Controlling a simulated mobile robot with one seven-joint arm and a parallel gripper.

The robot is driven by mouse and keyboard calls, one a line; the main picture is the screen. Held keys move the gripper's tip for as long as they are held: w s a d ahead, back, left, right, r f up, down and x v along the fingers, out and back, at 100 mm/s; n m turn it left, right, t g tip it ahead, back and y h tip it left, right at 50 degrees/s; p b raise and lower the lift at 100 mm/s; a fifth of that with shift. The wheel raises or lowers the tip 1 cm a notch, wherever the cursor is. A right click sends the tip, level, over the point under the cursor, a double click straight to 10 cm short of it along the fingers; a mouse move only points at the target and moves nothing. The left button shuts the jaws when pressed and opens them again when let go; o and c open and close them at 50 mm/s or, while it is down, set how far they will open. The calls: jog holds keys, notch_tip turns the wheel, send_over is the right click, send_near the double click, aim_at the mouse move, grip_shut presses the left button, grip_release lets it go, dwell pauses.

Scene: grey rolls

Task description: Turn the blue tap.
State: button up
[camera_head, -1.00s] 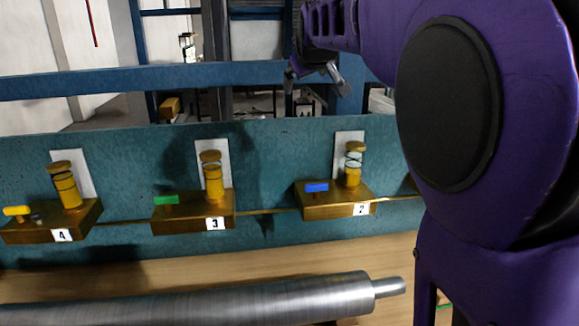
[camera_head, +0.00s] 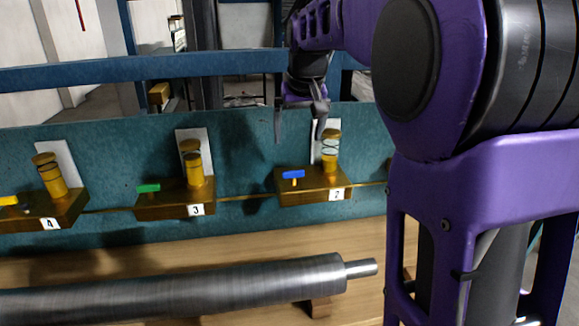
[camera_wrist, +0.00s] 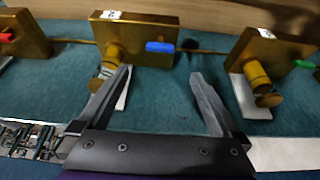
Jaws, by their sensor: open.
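The blue tap (camera_head: 293,175) is a small blue handle on the left part of the brass block (camera_head: 312,197) labelled 2. A ringed brass cylinder (camera_head: 330,150) stands beside it on the same block. My gripper (camera_head: 298,132) is open and empty, fingers pointing down, above the blue tap. In the wrist view the blue tap (camera_wrist: 159,47) lies beyond and between the two fingertips of my gripper (camera_wrist: 160,75). The left finger overlaps the view of the brass cylinder (camera_wrist: 110,60); I cannot tell whether they touch.
A green tap (camera_head: 148,188) on block 3 and a yellow tap (camera_head: 9,201) on block 4 stand to the left. A red tap (camera_wrist: 6,37) shows in the wrist view. A grey metal roll (camera_head: 200,286) lies in front. A blue beam (camera_head: 150,73) runs behind the teal panel.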

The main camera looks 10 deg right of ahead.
aim_at(294, 172)
jog(key=x, duration=1.2)
jog(key=shift+w+f+b, duration=0.15)
jog(key=shift+f+b, duration=0.15)
jog(key=shift+b, duration=0.05)
jog(key=c, duration=1.3)
